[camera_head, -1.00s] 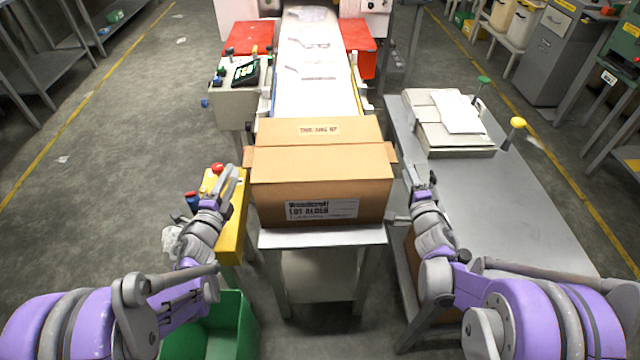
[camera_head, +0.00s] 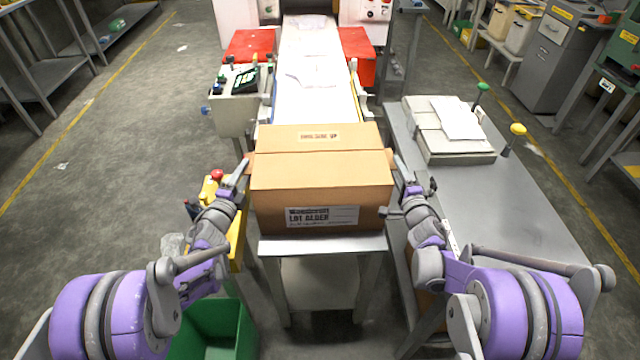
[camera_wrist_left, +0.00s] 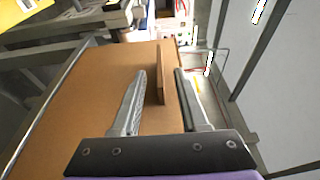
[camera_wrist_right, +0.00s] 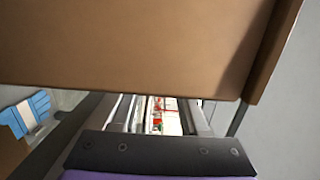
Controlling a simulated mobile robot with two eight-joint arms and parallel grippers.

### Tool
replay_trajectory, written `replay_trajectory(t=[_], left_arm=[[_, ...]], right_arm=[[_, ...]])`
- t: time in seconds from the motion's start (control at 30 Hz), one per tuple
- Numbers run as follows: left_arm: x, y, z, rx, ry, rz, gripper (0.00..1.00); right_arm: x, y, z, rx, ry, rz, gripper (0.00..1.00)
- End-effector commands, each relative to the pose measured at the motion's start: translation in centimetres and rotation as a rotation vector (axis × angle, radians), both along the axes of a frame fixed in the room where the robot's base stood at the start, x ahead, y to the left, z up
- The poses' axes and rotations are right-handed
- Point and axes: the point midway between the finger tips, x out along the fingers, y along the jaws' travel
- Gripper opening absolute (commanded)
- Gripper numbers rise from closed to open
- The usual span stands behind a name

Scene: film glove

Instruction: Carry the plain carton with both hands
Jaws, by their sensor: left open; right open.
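The plain carton (camera_head: 320,175) is a closed brown box with a white label on its near face, resting level on a small metal stand (camera_head: 322,243). A narrow cardboard tab sticks out from each side. My left gripper (camera_head: 241,170) is open at the carton's left side. In the left wrist view, the tab (camera_wrist_left: 161,75) shows between its spread fingers, with no grip on it. My right gripper (camera_head: 397,186) is open beside the carton's right side. In the right wrist view, the carton (camera_wrist_right: 130,45) fills the top and its tab (camera_wrist_right: 275,50) lies right of the fingers.
A conveyor (camera_head: 318,80) runs away behind the carton. A grey table (camera_head: 500,215) with a stack of papers stands close on the right. A yellow stand (camera_head: 237,235) and a green bin (camera_head: 225,335) are at left.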

Motion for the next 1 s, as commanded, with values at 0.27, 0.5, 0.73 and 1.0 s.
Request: replay_trajectory(t=[0.27, 0.5, 0.73, 1.0], left_arm=[[3.4, -0.8, 0.0, 0.0, 0.0, 0.0, 0.44], [3.9, -1.0, 0.0, -0.001, 0.0, 0.001, 0.44], [3.8, -1.0, 0.0, 0.0, 0.0, 0.001, 0.31], [3.8, -1.0, 0.0, 0.0, 0.0, 0.0, 0.0]], right_arm=[[2.4, 0.4, 0.0, -0.001, 0.0, 0.0, 0.44], [2.7, 0.4, 0.0, -0.001, 0.0, 0.0, 0.44], [2.7, 0.4, 0.0, -0.001, 0.0, 0.0, 0.31], [2.7, 0.4, 0.0, -0.001, 0.0, 0.0, 0.0]])
